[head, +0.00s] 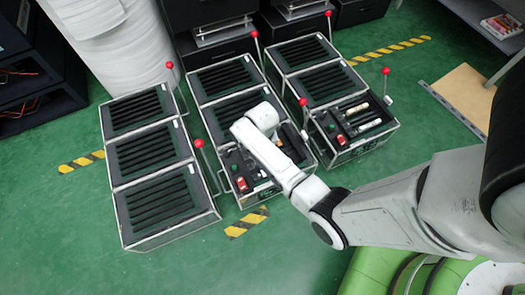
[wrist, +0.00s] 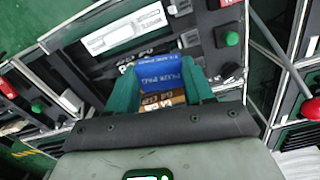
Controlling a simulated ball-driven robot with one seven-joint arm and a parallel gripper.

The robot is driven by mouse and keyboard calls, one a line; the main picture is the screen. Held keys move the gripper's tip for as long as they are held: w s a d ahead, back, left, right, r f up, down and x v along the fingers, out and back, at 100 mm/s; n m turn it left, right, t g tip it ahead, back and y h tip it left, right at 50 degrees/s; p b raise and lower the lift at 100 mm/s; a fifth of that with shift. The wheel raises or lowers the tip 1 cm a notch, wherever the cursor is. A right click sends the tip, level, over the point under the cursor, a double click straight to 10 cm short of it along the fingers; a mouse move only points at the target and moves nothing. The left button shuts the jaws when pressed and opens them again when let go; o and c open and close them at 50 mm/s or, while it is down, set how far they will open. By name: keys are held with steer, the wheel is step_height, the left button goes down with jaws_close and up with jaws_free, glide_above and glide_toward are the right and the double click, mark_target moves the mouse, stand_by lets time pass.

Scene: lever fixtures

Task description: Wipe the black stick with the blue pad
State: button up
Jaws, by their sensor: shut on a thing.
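My gripper (wrist: 160,88) has two teal fingers, seen in the wrist view, shut on a blue pad (wrist: 165,74) with white lettering. The pad is held between the fingers, above a dark panel. A brown block with white lettering (wrist: 165,99) shows just below the pad; I cannot tell whether they touch. A dark strip with partly hidden pale lettering lies behind the left finger; I cannot tell whether it is the black stick. In the head view my arm's end is over the front of the middle fixture, and it hides the fingers.
A white labelled stick (wrist: 125,29) lies on the panel, with a green button (wrist: 232,39) to its right. In the head view the left fixture (head: 157,165), middle fixture (head: 222,78) and right fixture (head: 300,53) carry red-knobbed levers, including one lever (head: 199,143) near my arm. Green floor lies in front.

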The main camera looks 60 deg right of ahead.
steer(key=shift+r+p, duration=2.15)
steer(key=shift+r, duration=0.25)
